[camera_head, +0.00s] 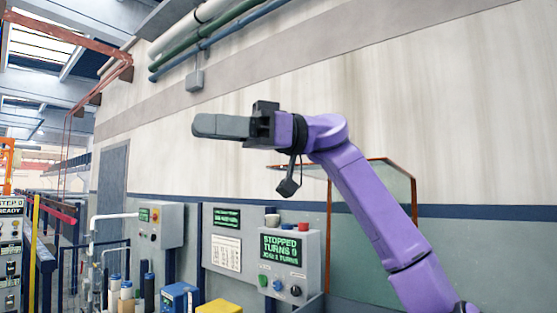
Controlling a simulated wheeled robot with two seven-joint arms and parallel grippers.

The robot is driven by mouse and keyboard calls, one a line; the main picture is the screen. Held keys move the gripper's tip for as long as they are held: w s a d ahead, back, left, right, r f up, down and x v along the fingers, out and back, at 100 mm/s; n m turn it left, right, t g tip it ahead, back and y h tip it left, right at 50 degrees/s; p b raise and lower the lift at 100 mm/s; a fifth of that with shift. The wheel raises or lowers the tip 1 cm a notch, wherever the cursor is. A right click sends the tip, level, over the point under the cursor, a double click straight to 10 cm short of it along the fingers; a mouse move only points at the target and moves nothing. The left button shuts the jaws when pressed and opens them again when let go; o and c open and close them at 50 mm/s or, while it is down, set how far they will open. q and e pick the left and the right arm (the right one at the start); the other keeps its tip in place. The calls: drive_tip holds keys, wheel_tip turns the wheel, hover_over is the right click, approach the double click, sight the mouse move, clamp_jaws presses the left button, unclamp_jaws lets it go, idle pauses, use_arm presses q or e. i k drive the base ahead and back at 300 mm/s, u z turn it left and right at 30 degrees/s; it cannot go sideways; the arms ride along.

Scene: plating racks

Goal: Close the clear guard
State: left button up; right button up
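The clear guard (350,235) is a see-through panel with orange edges. It stands upright at the right of the control boxes, and its bottom is out of sight. My purple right arm crosses in front of it and hides part of it. My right gripper (220,127) points left, high in front of the wall, above and left of the guard and apart from it. Its grey fingers show side-on as one shape, so I cannot tell whether they are open or shut. Nothing held shows at the fingers. My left gripper is not in view.
A grey control box (307,258) with a green-lettered "STOPPED" screen and several knobs stands left of the guard. A panel with a label (227,253) and another box (160,224) stand further left. Bottles, a blue box (178,297) and a yellow item (218,306) sit below.

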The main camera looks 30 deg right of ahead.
sight(388, 169)
drive_tip(key=u, duration=1.2)
drive_tip(key=i, duration=0.85)
drive_tip(key=z, duration=3.2)
drive_tip(key=i, duration=1)
